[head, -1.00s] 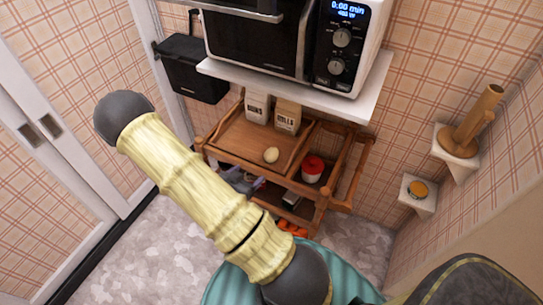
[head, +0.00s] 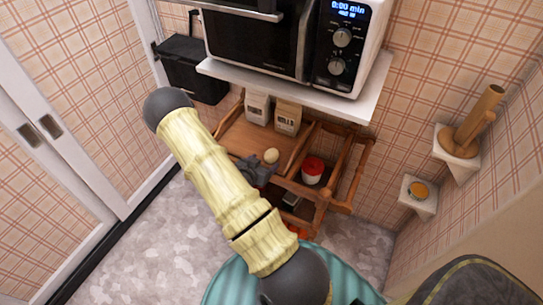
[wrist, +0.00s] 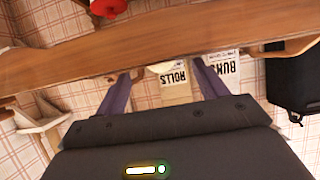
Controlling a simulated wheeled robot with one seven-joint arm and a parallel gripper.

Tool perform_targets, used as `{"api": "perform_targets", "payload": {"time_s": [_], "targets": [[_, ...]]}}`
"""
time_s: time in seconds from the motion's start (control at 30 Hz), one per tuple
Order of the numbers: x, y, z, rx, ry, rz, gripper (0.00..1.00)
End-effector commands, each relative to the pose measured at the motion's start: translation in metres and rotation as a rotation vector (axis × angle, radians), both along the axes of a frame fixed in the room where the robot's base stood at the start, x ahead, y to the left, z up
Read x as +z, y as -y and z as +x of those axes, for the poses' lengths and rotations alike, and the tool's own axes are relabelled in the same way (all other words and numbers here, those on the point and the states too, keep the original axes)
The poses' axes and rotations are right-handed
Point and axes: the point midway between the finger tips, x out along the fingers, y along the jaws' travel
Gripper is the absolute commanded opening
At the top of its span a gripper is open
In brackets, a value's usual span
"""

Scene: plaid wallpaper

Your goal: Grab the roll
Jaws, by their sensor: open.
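The roll (head: 271,155) is a small pale, rounded piece on the top shelf of the wooden cart (head: 240,138), towards its front edge. My gripper (head: 258,168) is just in front of it and to its left, partly hidden behind my arm. In the wrist view my gripper (wrist: 161,74) has its two purple fingers spread apart with nothing held. A cream patch that looks like the roll (wrist: 158,68) shows between the fingertips, mostly hidden by the cart's wooden edge (wrist: 150,45). I cannot tell whether the fingers touch it.
Two paper bags (head: 287,117) stand behind the roll, labelled ROLLS and BUNS in the wrist view. A microwave (head: 290,45) on a white shelf (head: 300,88) overhangs the cart's back. A red-lidded jar (head: 312,170) sits to the right.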

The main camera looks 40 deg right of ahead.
Motion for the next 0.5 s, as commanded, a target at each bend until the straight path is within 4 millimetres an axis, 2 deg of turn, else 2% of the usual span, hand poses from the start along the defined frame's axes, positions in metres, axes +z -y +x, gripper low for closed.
{"api": "perform_targets", "payload": {"time_s": [0.17, 0.5], "targets": [[-0.002, 0.003, 0.001, -0.001, 0.001, -0.001, 0.72], [-0.023, 0.043, 0.018, -0.002, 0.002, 0.000, 0.72]]}}
